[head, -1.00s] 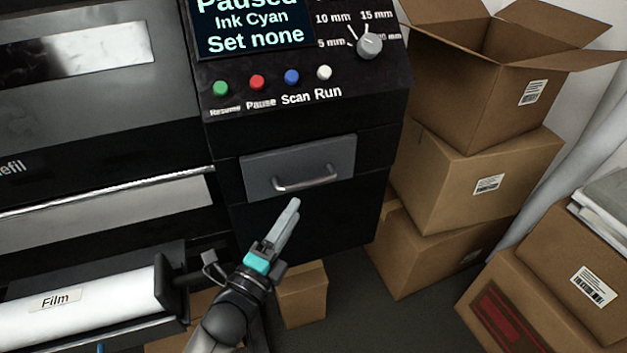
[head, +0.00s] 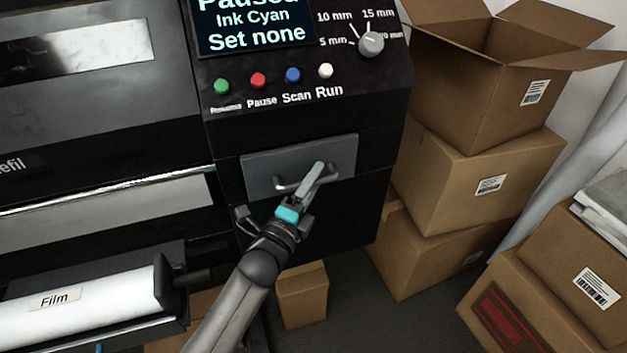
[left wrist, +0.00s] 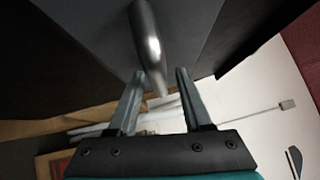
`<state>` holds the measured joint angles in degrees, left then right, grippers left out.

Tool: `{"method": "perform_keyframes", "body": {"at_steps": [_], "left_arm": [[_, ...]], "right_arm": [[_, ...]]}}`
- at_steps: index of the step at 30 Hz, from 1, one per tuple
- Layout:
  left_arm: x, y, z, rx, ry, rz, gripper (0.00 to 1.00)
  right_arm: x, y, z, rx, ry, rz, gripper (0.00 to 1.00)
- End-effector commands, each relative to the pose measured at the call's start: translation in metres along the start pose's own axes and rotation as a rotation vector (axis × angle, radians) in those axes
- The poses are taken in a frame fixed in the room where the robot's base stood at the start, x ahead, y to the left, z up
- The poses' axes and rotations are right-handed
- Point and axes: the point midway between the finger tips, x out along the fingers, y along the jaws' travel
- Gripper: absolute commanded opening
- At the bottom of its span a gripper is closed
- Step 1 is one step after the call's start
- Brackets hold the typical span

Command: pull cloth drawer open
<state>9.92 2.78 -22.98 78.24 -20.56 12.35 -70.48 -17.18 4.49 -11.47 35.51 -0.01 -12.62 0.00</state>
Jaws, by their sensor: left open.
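The cloth drawer (head: 258,176) is a grey front panel on the black printer, below the button row, and looks closed. Its silver bar handle (head: 335,174) runs across the panel. In the left wrist view the handle (left wrist: 147,40) extends down toward the gap between the two open fingers of the left gripper (left wrist: 160,76). The fingers stand apart and are not closed on it. My right gripper is not in view.
Above the drawer are coloured buttons (head: 292,75), a knob (head: 370,43) and a screen (head: 255,24). A film roll (head: 75,302) sits at lower left. Stacked cardboard boxes (head: 478,185) stand to the right. A small box (head: 302,297) is on the floor below.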

Motion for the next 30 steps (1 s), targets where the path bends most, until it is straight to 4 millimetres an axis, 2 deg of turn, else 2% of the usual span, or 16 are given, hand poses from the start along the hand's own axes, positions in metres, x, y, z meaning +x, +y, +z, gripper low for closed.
{"method": "perform_keyframes", "body": {"at_steps": [2, 14, 30], "left_arm": [[-0.0001, -0.0001, 0.0, 0.0, 0.0, 0.0, 0.45], [-0.0004, -0.0001, 0.0002, 0.0, 0.0, -0.001, 0.0], [-0.0005, 0.0, 0.0003, 0.001, 0.0, 0.0, 0.0]], "right_arm": [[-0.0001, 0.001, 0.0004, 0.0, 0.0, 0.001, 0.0], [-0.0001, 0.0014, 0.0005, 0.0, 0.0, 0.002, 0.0], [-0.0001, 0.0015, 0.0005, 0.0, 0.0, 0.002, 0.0]]}}
